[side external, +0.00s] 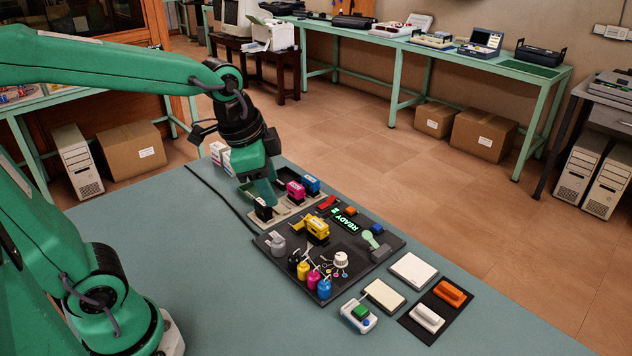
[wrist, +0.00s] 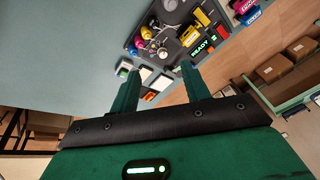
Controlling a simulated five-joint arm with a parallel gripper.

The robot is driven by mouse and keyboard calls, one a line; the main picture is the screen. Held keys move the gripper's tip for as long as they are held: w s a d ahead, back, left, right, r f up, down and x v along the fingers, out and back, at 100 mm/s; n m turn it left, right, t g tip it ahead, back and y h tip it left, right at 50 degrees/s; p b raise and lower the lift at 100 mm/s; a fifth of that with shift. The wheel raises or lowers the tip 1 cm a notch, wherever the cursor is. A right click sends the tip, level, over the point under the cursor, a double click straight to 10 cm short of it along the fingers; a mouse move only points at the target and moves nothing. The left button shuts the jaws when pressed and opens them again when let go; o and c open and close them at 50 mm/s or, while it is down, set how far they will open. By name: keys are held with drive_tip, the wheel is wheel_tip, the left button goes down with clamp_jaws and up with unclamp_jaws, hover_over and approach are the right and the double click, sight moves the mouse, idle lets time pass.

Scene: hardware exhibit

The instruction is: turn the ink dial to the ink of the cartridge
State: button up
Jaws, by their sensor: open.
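The ink dial (side external: 341,260) is a white knob on the dark board, with small coloured dots beside it. Which dot it points at is too small to tell. A yellow cartridge (side external: 317,229) sits on the board behind and left of the dial; it also shows in the wrist view (wrist: 190,36). A black cartridge (side external: 263,210), a magenta cartridge (side external: 295,190) and a blue cartridge (side external: 311,184) stand on a pale rack. My gripper (side external: 268,199) points down near the black cartridge, away from the dial. Its fingers are apart and empty in the wrist view (wrist: 160,76).
Yellow, magenta and cyan bottles (side external: 314,279) stand in front of the dial. A lit READY display (side external: 346,219) and a pale green-headed lever (side external: 372,239) are behind it. Pads and blocks lie to the right. The table's front (side external: 240,300) is clear.

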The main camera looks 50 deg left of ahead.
drive_tip(key=w+d+f+m+g, duration=0.2)
drive_tip(key=w+d+f+m, duration=0.1)
drive_tip(key=w+f+m, duration=0.4)
drive_tip(key=m+g, duration=0.2)
drive_tip(key=m, duration=0.4)
hover_over(341, 255)
wheel_tip(341, 255, down, 7)
drive_tip(key=shift+f, duration=0.1)
drive_tip(key=shift+f, duration=3.9)
drive_tip(key=shift+c, duration=0.5)
drive_tip(key=c, duration=0.9)
